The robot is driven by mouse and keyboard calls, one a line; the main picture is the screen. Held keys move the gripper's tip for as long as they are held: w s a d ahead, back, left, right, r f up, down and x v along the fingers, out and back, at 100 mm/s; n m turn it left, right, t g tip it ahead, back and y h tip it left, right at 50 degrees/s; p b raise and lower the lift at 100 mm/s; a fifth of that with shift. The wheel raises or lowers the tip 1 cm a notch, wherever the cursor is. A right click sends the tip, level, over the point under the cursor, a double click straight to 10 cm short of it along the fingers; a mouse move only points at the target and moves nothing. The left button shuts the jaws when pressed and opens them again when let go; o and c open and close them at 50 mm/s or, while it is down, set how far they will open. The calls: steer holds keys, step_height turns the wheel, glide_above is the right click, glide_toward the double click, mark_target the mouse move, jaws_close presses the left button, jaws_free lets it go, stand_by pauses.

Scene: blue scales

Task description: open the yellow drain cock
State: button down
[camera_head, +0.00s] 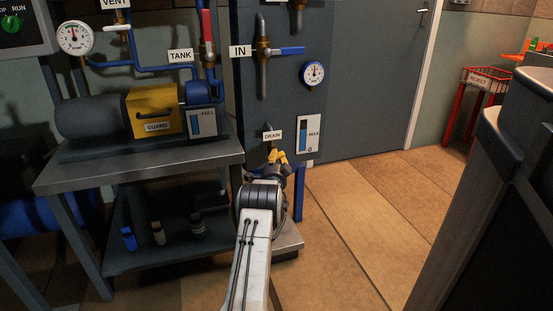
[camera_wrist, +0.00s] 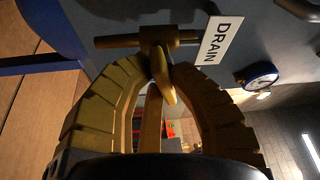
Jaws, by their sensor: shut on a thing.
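The yellow drain cock (camera_wrist: 164,84) shows in the wrist view below a brass pipe, beside the white DRAIN label (camera_wrist: 221,40). My gripper (camera_wrist: 157,68) is shut on the cock's handle, with one ribbed finger on each side. A long yellowish bar runs down between the fingers; I cannot tell whether it belongs to the cock. In the head view my gripper (camera_head: 278,158) reaches the low part of the dark panel, just under the DRAIN label (camera_head: 272,135). There the cock is mostly hidden by my gripper and cannot be told apart from the fingers.
A gauge with a MAX mark (camera_head: 308,134) is right of the cock. A metal bench (camera_head: 70,172) with a pump and yellow guard (camera_head: 153,111) stands left. The floor (camera_head: 370,200) to the right is clear.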

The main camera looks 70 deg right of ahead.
steer(key=c, duration=1.1)
jaws_free()
steer(key=shift+c, duration=0.2)
steer(key=v, duration=1.1)
steer(key=shift+a, duration=0.4)
steer(key=shift+o, duration=0.2)
steer(key=shift+s, duration=0.15)
